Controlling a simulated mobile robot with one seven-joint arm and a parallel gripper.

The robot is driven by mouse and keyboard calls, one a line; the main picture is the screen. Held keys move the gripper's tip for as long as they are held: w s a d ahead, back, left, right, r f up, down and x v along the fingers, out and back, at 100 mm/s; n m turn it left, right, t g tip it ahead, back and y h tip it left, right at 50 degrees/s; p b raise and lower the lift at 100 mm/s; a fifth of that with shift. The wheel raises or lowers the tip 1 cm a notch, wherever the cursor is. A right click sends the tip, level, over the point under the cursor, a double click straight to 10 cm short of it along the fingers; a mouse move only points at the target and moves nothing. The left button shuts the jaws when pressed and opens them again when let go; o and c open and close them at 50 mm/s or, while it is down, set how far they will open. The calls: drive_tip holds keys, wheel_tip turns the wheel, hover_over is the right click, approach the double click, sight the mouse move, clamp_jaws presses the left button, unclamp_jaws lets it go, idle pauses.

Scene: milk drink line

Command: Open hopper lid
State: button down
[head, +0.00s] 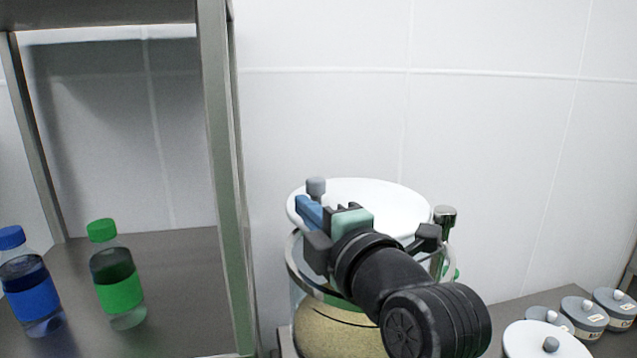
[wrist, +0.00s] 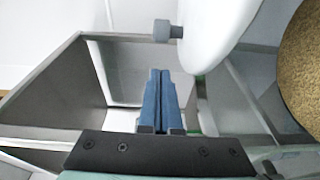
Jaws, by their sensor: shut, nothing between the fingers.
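The hopper is a clear round container with tan grains (head: 335,332) inside and a metal band around its upper part. My gripper (head: 308,211) is in front of the lid near the knob. In the wrist view the blue fingers (wrist: 160,85) are together and empty, apart from the knob. My arm hides part of the lid's front edge and the hopper.
A metal shelf frame (head: 218,170) stands left of the hopper. Bottles with blue (head: 34,296) and green (head: 119,287) labels stand on it. A white-lidded container (head: 540,342) and several small grey-lidded jars (head: 583,316) are at the lower right. The tiled wall is close behind.

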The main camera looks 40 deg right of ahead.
sight(327, 194)
drive_tip(key=shift+w+d+p, duration=0.4)
drive_tip(key=shift+w+d, duration=0.1)
drive_tip(key=shift+d, duration=0.4)
drive_tip(key=shift+w+d+p, duration=0.4)
drive_tip(key=shift+w+d, duration=0.05)
drive_tip(key=shift+d, duration=0.45)
drive_tip(key=shift+w+f, duration=0.1)
drive_tip(key=shift+w+d+h, duration=0.15)
drive_tip(key=shift+w+h, duration=0.05)
drive_tip(key=shift+h, duration=0.1)
drive_tip(key=w+d+m+g+h, duration=0.3)
drive_tip(key=w+d+m+h, duration=0.1)
drive_tip(key=h, duration=0.1)
drive_tip(key=shift+w+d+b, duration=0.2)
drive_tip(key=shift+d+b, duration=0.1)
drive_tip(key=shift+d, duration=0.05)
drive_tip(key=shift+w+d+m+g+h, duration=0.45)
drive_tip(key=shift+d+m+g+h, duration=0.25)
drive_tip(key=shift+m+g+h, duration=0.3)
drive_tip(key=shift+w+d+m+g+h, duration=0.1)
drive_tip(key=shift+d+m+g+h, duration=0.25)
drive_tip(key=shift+m+g+h, duration=0.35)
